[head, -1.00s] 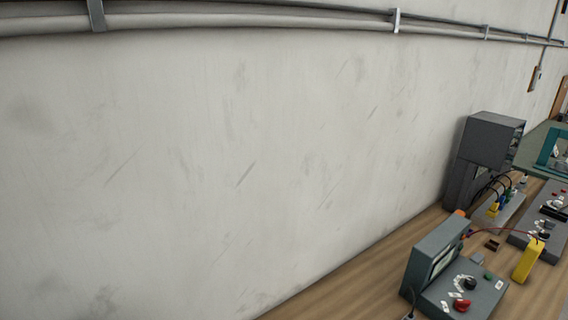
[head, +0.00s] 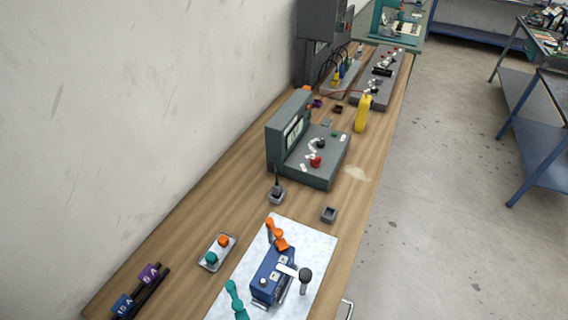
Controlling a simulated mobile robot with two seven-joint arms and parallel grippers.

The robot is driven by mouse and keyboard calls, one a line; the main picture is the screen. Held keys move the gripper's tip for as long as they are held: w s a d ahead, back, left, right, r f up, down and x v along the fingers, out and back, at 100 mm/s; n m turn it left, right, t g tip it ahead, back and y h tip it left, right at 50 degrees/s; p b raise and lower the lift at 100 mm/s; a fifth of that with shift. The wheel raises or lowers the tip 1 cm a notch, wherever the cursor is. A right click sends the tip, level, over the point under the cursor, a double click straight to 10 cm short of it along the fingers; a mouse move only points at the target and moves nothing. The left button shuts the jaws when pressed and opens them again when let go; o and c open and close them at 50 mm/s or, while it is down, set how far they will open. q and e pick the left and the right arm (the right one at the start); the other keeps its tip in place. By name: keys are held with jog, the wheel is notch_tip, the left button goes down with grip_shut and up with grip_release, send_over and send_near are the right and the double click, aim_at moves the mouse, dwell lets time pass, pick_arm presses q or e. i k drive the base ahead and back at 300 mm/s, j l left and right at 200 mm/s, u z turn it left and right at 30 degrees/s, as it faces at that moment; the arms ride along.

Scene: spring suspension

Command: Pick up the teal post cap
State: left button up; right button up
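A small teal cap (head: 211,258) sits in a shallow grey tray (head: 222,240) on the wooden bench, beside an orange cap (head: 223,241). The tray is left of a pale mat (head: 320,243). A teal curved piece (head: 235,300) lies at the mat's left edge, partly cut off by the bottom of the view. Neither gripper shows in the head view.
On the mat stands a blue device (head: 272,272) with a black-knobbed lever and an orange piece (head: 277,232). Two small grey cups, a grey instrument (head: 318,155) and a yellow meter (head: 362,113) stand beyond. The wall bounds the bench's left; open floor lies right.

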aim_at(211, 257)
jog(key=k+j+u, duration=0.1)
jog(key=u, duration=0.45)
jog(key=l+u, duration=0.45)
jog(key=l, duration=0.15)
jog(key=l+u, duration=0.4)
jog(key=l, duration=0.2)
